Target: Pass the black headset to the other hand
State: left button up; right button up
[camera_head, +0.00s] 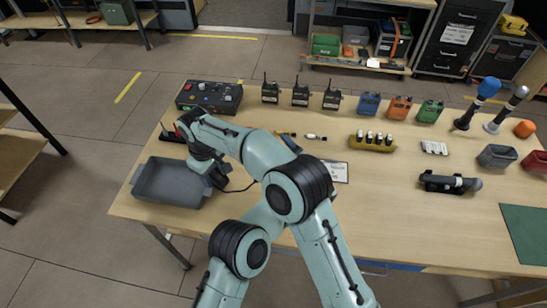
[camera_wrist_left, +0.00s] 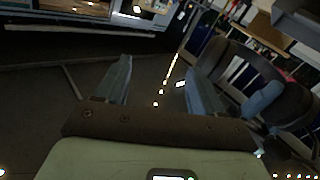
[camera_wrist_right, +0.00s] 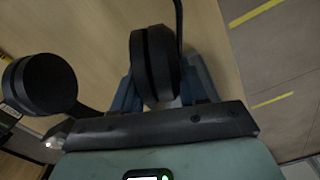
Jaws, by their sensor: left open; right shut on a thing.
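The black headset shows in the right wrist view. One round ear cup (camera_wrist_right: 150,65) sits between the fingers of my right gripper (camera_wrist_right: 160,92), which is shut on it. The other ear cup (camera_wrist_right: 38,84) hangs out to the left, and a thin dark band runs up out of the picture. In the head view my right gripper (camera_head: 212,172) is low over the left part of the table, beside the grey tray; my arm hides much of the headset. My left gripper (camera_wrist_left: 160,95) shows in the left wrist view, open and empty, with bare floor beyond its fingers.
The grey tray (camera_head: 170,184) stands at the table's left end. A black control box (camera_head: 209,97) and several radios (camera_head: 301,92) line the back edge. A yellow battery holder (camera_head: 372,142) and a microphone on a black base (camera_head: 450,183) stand further right. The wood between them is partly clear.

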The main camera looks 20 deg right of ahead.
pick_arm(q)
jog(key=s+a+n+g+y, duration=0.2)
jog(key=s+a+g+y, duration=0.15)
jog(key=y, duration=0.25)
jog(key=shift+t, duration=0.45)
jog(key=x, duration=1.1)
jog(key=shift+w+d+r, duration=0.15)
jog(key=shift+w+r, duration=0.05)
jog(key=shift+w, duration=0.05)
jog(key=c, duration=1.2)
jog(key=shift+o, duration=0.2)
pick_arm(e)
jog(key=o, duration=1.2)
jog(key=shift+o, duration=0.2)
